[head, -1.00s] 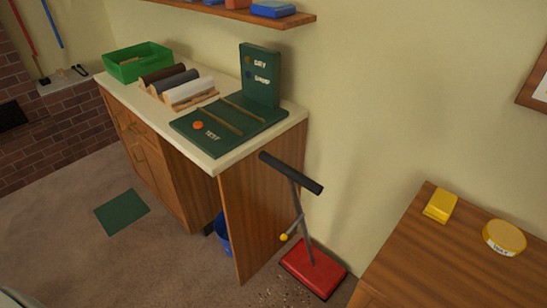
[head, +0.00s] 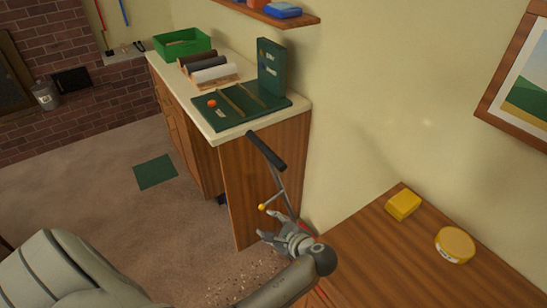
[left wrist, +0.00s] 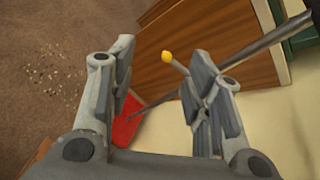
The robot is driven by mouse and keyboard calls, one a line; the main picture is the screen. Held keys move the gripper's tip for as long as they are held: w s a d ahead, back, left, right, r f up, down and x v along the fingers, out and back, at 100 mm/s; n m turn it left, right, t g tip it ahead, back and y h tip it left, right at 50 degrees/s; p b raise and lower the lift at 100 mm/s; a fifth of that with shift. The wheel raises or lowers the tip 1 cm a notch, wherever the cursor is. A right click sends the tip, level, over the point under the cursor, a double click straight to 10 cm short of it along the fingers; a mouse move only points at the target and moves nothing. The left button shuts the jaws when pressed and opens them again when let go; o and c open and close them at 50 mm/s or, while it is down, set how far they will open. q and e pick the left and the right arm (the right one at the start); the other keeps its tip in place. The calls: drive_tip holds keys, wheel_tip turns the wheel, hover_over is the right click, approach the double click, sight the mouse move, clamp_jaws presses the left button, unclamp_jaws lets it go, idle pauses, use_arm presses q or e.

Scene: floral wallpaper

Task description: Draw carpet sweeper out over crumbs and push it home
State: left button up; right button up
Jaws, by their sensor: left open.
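The carpet sweeper (head: 267,150) stands by the end of the wooden cabinet, with a black crossbar grip, a grey shaft and a yellow-knobbed side lever (head: 262,207). My left forearm and gripper hide most of its red base. In the left wrist view the red base (left wrist: 127,120) shows between my fingers, and the shaft slants past the right finger. My left gripper (head: 270,222) is open, close to the lower shaft just below the knob; contact is unclear. The crumbs (left wrist: 50,75) lie on the brown carpet, partly hidden by my arm in the head view. My right gripper is out of view.
The cabinet (head: 262,180) stands behind the sweeper, with rollers and a green board on its top. A wooden table (head: 370,255) with a yellow block (head: 403,204) and a round yellow tin (head: 455,244) is close on the right. Carpet to the left is open, with a green mat (head: 155,171).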

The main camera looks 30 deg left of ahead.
sight(274, 159)
use_arm(q)
drive_tip(key=w+d+r+m+t+y, duration=0.2)
drive_tip(key=w+r+m+y, duration=0.35)
drive_tip(key=w+r, duration=0.5)
drive_tip(key=x, duration=0.3)
drive_tip(key=r+p+x, duration=0.1)
drive_tip(key=x, duration=0.2)
drive_tip(key=s+p+x, duration=0.1)
drive_tip(key=x, duration=0.2)
drive_tip(key=shift+a+r, duration=0.4)
drive_tip(key=shift+a, duration=0.1)
drive_tip(key=shift+w+a, duration=0.2)
drive_tip(key=shift+a, duration=0.2)
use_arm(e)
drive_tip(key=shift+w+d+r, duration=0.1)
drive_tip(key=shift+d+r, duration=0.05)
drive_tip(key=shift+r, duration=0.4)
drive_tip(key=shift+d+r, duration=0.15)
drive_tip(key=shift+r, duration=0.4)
use_arm(q)
drive_tip(key=c, duration=1)
clamp_jaws()
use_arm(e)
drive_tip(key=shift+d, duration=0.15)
